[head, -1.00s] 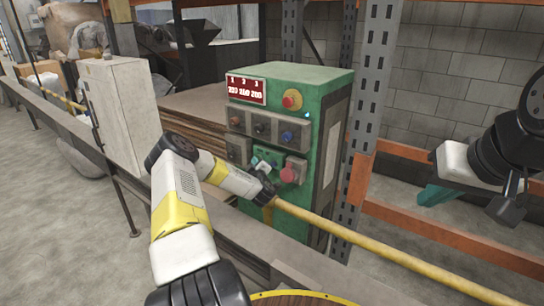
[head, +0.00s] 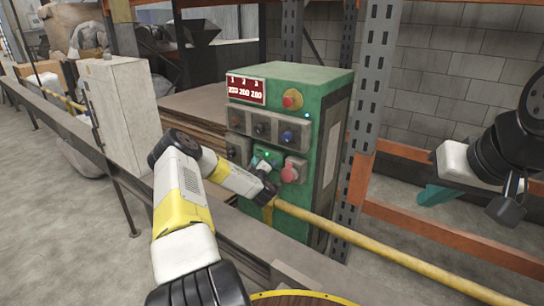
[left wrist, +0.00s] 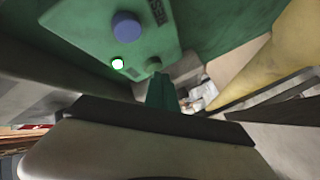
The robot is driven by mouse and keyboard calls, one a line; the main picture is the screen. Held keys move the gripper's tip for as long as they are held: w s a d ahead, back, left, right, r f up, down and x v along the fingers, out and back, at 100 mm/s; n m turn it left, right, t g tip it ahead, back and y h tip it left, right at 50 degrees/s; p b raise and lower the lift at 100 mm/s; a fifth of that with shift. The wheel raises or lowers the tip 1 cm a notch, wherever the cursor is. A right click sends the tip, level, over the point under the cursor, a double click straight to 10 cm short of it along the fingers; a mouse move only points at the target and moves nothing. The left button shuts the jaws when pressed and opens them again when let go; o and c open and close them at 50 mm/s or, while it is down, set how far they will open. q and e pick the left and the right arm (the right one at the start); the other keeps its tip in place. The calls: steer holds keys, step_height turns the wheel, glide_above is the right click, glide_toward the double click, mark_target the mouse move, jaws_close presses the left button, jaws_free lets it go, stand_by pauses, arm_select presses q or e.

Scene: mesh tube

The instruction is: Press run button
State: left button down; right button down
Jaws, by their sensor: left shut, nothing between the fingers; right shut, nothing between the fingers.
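The green control cabinet (head: 320,135) stands at the middle of the head view. Its front carries several buttons, and a small green button box (head: 267,158) sits low on it. The left wrist view shows a green panel with a blue button (left wrist: 126,26), a bright lit button (left wrist: 117,63) and a dark grey button (left wrist: 153,64). I cannot read which is the run button. My left gripper (left wrist: 162,92) is shut and empty, its green fingers close to this panel; contact cannot be told. My right gripper (head: 433,195) is shut and empty, far right of the cabinet.
A red display (head: 246,90) and a red knob on yellow (head: 292,99) sit high on the cabinet. A pink-red knob (head: 290,174) is beside the button box. A yellow rail (head: 370,245) runs in front. An orange and grey rack upright (head: 370,110) stands to the right.

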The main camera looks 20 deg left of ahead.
arm_select(q)
steer(key=shift+s, duration=0.15)
steer(key=s, duration=0.2)
steer(key=s+a, duration=0.2)
steer(key=s, duration=0.1)
steer(key=shift+s, duration=0.3)
stand_by(0.7)
